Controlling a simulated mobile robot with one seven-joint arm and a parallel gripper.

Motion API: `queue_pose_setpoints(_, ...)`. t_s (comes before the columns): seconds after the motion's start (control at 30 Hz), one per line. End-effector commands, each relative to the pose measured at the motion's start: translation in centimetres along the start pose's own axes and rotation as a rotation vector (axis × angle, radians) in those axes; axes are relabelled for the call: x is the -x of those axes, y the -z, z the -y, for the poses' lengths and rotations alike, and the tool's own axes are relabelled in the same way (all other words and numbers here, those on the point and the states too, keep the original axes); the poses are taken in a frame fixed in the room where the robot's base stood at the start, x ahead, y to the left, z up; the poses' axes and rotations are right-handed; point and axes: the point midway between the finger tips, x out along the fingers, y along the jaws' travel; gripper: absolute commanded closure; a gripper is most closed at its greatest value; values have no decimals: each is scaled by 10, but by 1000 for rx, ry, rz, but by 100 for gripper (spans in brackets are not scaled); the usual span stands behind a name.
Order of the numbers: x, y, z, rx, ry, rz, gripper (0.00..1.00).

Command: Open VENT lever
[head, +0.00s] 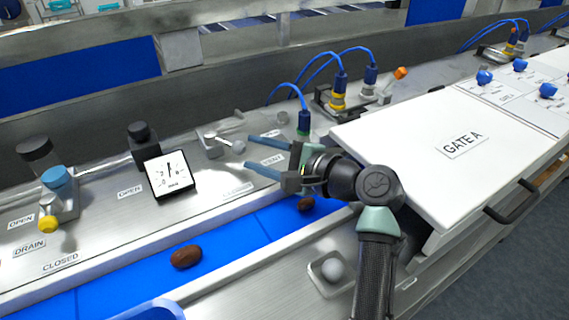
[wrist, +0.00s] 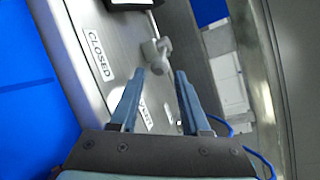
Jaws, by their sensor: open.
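The VENT lever (head: 222,142) is a small grey metal lever with a pale round knob, on the steel panel left of my gripper in the head view. Its arm points right, towards my fingers. In the wrist view the lever (wrist: 157,52) shows just ahead of the fingertips. The VENT label (head: 273,160) is partly behind my fingers, and a CLOSED label (head: 238,188) lies below the lever. My gripper (head: 248,152) is open and empty; its blue fingertips (wrist: 160,73) point at the knob, one on each side. Whether they touch it, I cannot tell.
A yellow-knobbed DRAIN lever (head: 48,224) is further left. The white GATE A lid (head: 430,145) lies right of my arm. Brown dates (head: 187,257) lie on the blue belt (head: 235,243). Blue cables (head: 290,87) rise behind my gripper.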

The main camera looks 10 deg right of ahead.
Motion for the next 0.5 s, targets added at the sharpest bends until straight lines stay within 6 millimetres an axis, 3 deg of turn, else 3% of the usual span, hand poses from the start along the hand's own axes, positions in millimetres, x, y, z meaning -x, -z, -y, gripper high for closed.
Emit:
queue_pose_setpoints(0.2,47,2,-2,-1,2,-1,53)
queue_pose_setpoints(0.5,74,0,-1,-2,-1,0,53)
